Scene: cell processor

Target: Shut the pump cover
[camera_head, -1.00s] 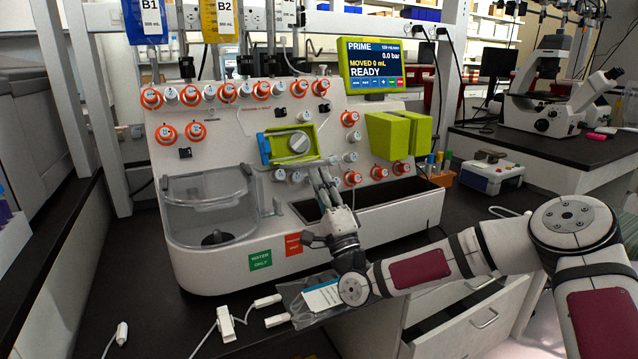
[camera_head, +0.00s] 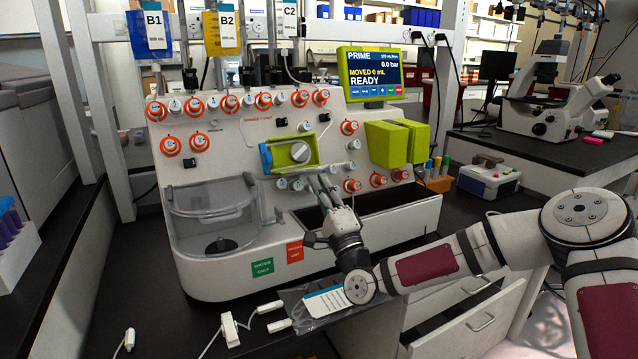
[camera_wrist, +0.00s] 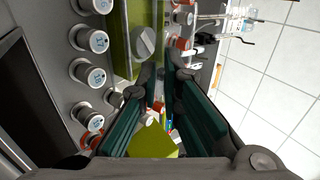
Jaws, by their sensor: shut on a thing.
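The pump (camera_head: 290,153) is a yellow-green housing with a round grey knob (camera_head: 300,152) and a blue part at its left end (camera_head: 266,158). It sits on the front of the white machine. The pump cover seems to be at its lower edge, seen nearly edge-on; its exact angle cannot be told. My gripper (camera_head: 317,181) reaches up to this lower right edge. In the wrist view my gripper (camera_wrist: 165,80) has its fingertips close together beside the green housing (camera_wrist: 122,45) and knob (camera_wrist: 145,42). It appears shut on the cover's edge, which the fingers mostly hide.
Orange-ringed and white knobs surround the pump. A green double block (camera_head: 397,142) juts out at right, below the screen (camera_head: 373,74). A clear vessel (camera_head: 212,215) stands lower left. An open dark trough (camera_head: 375,205) lies under my gripper. A bag (camera_head: 320,302) lies on the bench.

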